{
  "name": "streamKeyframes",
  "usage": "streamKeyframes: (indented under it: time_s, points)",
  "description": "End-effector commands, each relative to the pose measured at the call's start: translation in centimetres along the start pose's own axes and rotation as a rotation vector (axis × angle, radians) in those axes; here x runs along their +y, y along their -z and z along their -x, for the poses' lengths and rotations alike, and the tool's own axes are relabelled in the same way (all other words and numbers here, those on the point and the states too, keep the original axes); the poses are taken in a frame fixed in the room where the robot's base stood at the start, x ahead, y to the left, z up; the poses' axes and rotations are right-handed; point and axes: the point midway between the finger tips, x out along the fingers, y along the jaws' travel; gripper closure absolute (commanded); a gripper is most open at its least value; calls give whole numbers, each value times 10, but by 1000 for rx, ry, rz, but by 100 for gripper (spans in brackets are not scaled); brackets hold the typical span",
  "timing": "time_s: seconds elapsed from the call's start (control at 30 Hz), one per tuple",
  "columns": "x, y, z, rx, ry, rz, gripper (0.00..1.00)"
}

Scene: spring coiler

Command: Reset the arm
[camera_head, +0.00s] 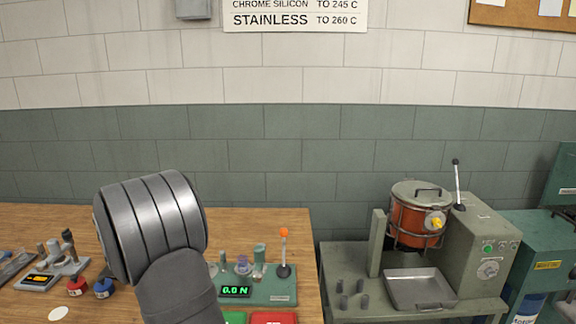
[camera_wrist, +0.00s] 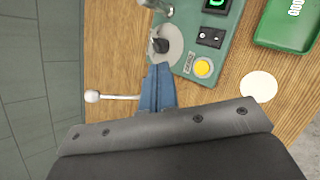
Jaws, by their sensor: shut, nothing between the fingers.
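My own arm stands large in the left middle of the head view, a grey ribbed joint above the wooden bench (camera_head: 45,218). My gripper is hidden in that view. In the wrist view my gripper (camera_wrist: 158,72) shows as two blue fingers pressed together, with nothing seen between them. The fingers point toward a grey round plate with a dark knob (camera_wrist: 160,45) on a green device (camera_wrist: 214,56); I cannot tell whether they touch it. A rod with a white ball (camera_wrist: 92,96) lies left of the fingers, its other end hidden behind them.
Red (camera_head: 274,318) and green (camera_head: 235,317) trays sit in front. A pot machine (camera_head: 418,220) stands right with a metal tray (camera_head: 420,288). Small tools (camera_head: 66,262) lie left.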

Motion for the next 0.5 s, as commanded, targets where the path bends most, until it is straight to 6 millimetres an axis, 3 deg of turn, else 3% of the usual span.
streamKeyframes:
  time_s: [0.27,0.5]
  points:
    - [-9,8,-12,-2,3,3,100]
    - [-33,32,-43,-1,4,4,100]
